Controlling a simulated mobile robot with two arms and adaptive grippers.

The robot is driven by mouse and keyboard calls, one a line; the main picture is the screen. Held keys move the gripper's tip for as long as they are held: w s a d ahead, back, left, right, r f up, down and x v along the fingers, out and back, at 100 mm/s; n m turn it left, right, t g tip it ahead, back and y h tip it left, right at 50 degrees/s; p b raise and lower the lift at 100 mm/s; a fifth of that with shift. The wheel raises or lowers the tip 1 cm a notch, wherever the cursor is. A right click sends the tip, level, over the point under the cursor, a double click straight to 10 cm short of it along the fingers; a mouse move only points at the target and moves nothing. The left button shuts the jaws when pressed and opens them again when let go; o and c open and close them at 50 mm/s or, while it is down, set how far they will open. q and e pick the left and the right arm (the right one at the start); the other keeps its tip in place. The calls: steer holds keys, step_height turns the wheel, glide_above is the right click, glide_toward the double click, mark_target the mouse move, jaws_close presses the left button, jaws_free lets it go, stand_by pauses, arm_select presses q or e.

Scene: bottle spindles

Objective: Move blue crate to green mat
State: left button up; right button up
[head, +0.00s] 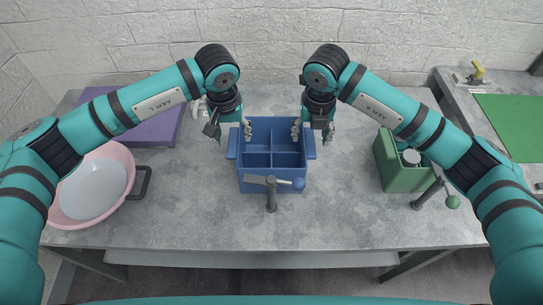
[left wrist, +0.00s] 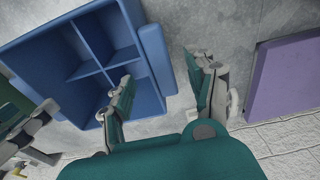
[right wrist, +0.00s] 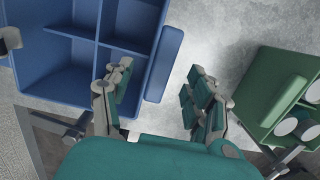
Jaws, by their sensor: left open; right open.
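The blue crate (head: 255,187) stands upright on the grey table, with several open compartments that look empty and a handle on each side. My left gripper (head: 230,132) is open at its left side; in the left wrist view one finger is over the crate interior and the other outside, with the left handle (left wrist: 157,58) between them. My right gripper (head: 312,132) is open at the right side, its fingers likewise on either side of the right handle (right wrist: 164,65). Contact cannot be told. The green mat (head: 515,125) lies bare on another table at the far right.
A lever with a blue ball (head: 298,184) stands before the crate. A green crate (head: 400,180) with bottles and a green-ball lever (head: 452,202) stand to the right. A yellow-handled lever (head: 478,70) stands behind the green mat.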

mark_target(233, 141)
arm_select(q)
steer(key=shift+w+f, duration=0.2)
steer(key=shift+f, duration=1.75)
arm_select(e)
steer(key=shift+w+f, duration=0.2)
steer(key=shift+f, duration=1.75)
arm_select(q)
jaws_close()
arm_select(e)
jaws_close()
